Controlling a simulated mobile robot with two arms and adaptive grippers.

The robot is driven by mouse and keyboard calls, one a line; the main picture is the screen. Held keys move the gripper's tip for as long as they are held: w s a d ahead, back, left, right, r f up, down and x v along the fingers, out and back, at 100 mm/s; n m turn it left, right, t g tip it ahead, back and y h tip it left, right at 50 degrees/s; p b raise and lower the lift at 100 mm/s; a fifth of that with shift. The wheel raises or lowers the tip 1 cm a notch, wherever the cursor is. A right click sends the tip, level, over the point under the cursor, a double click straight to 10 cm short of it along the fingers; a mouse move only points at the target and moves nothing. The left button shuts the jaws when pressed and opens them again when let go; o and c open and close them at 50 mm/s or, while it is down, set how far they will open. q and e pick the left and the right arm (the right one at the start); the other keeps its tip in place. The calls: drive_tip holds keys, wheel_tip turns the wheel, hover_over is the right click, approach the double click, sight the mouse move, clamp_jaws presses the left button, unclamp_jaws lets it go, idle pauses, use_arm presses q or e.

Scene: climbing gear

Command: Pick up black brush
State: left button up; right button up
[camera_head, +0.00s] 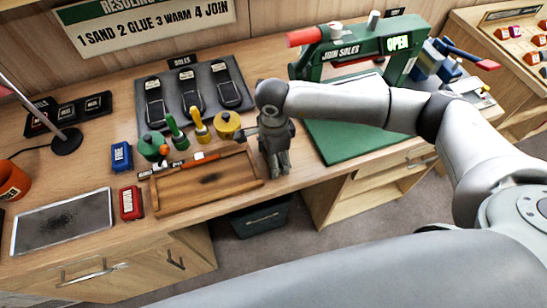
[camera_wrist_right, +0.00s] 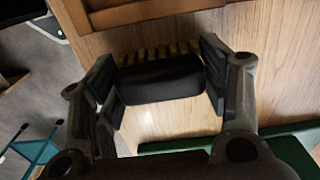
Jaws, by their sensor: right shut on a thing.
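The black brush (camera_wrist_right: 158,80) shows in the right wrist view, a dark rounded block with a row of pale yellowish bristles along its far side. My right gripper (camera_wrist_right: 162,76) has a finger pad on each side of it and is shut on it. In the head view my right gripper (camera_head: 275,168) points down at the workbench, just right of the wooden tray (camera_head: 187,206). The brush is hidden behind the gripper there. I cannot tell whether it touches the bench top. My left gripper is not in view.
A green mat (camera_head: 350,143) and the green press (camera_head: 345,50) stand to the right. The bench's front edge is close. Shoe soles (camera_head: 190,90) lie behind.

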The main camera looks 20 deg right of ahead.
drive_tip(key=shift+c, duration=0.7)
drive_tip(key=shift+r, duration=0.1)
drive_tip(key=shift+w+r, duration=0.1)
drive_tip(key=shift+r, duration=0.5)
drive_tip(key=s+a+r+b, duration=0.6)
drive_tip(key=s+a+r, duration=0.3)
drive_tip(key=s+r, duration=0.1)
drive_tip(key=shift+s+a+r, duration=0.15)
drive_tip(key=shift+a+r, duration=0.25)
drive_tip(key=shift+r, duration=0.45)
